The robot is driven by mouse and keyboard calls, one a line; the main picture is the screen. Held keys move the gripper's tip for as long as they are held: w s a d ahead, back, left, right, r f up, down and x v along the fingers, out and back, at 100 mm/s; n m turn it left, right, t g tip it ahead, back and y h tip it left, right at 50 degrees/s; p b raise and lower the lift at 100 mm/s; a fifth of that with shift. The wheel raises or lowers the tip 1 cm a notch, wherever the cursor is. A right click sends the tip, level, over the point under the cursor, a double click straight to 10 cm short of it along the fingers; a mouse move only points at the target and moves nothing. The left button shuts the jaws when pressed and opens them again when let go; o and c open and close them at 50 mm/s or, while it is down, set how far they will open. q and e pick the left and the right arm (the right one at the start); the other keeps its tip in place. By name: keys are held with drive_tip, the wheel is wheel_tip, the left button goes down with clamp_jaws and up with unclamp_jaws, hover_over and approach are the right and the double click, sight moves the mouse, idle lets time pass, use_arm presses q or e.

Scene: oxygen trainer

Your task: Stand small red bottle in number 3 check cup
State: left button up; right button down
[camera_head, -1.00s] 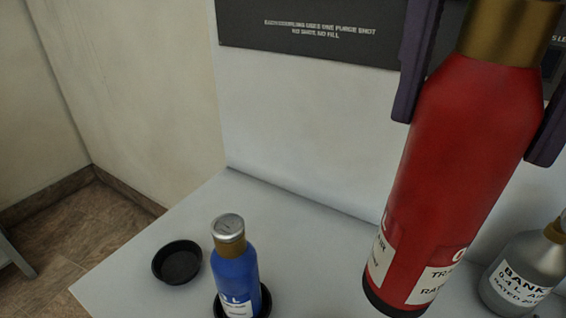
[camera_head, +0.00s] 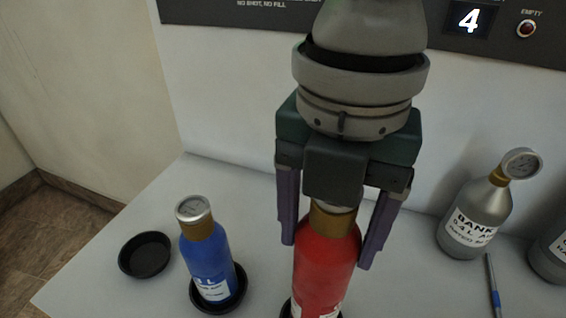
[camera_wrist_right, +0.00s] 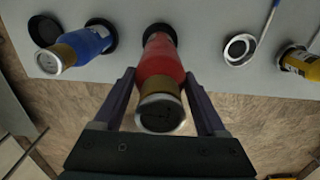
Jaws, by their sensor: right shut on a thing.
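The small red bottle (camera_head: 326,262), with a brass collar, is upright between the fingers of my right gripper (camera_head: 328,245). The right gripper is shut on it from above, around its upper part. The bottle's base is at a black cup (camera_head: 287,309), whose rim just shows at the lower picture edge. The cup also shows behind the bottle in the right wrist view (camera_wrist_right: 160,29), where the red bottle (camera_wrist_right: 160,66) lies between the fingers (camera_wrist_right: 160,98). I cannot tell if the base is fully seated. No cup number is readable. My left gripper is not in view.
A blue bottle (camera_head: 207,259) stands in a black cup left of the red one. An empty black cup (camera_head: 145,255) is farther left. A grey bank bottle (camera_head: 475,220) and a pen-like rod (camera_head: 493,285) are right.

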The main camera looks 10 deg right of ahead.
drive_tip(key=shift+f, duration=2.15)
unclamp_jaws()
wheel_tip(320, 180, up, 12)
drive_tip(key=shift+r, duration=0.15)
